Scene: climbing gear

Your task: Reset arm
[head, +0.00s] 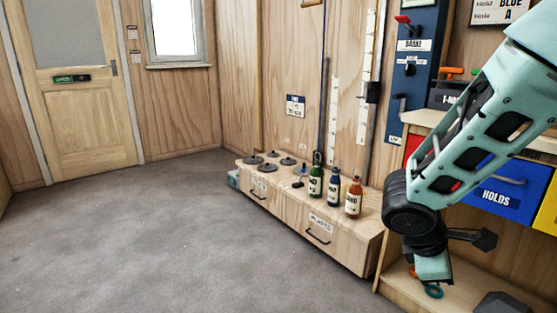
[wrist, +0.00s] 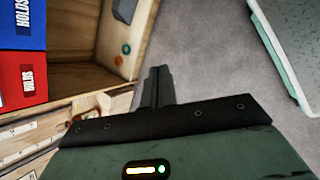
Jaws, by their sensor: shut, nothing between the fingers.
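My gripper (wrist: 158,86) shows in the wrist view with its two dark fingers together and nothing between them. It points over the grey floor, beside the wooden shelf unit. In the head view my arm reaches down from the upper right, its teal end in front of the shelf unit's open lower part. The fingertips cannot be made out there.
A low wooden bench (head: 284,212) carries green, dark blue and orange bottles (head: 353,198) and several dark discs. A blue HOLDS drawer (head: 508,188) is behind my arm. Floor at left (head: 150,235) is clear.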

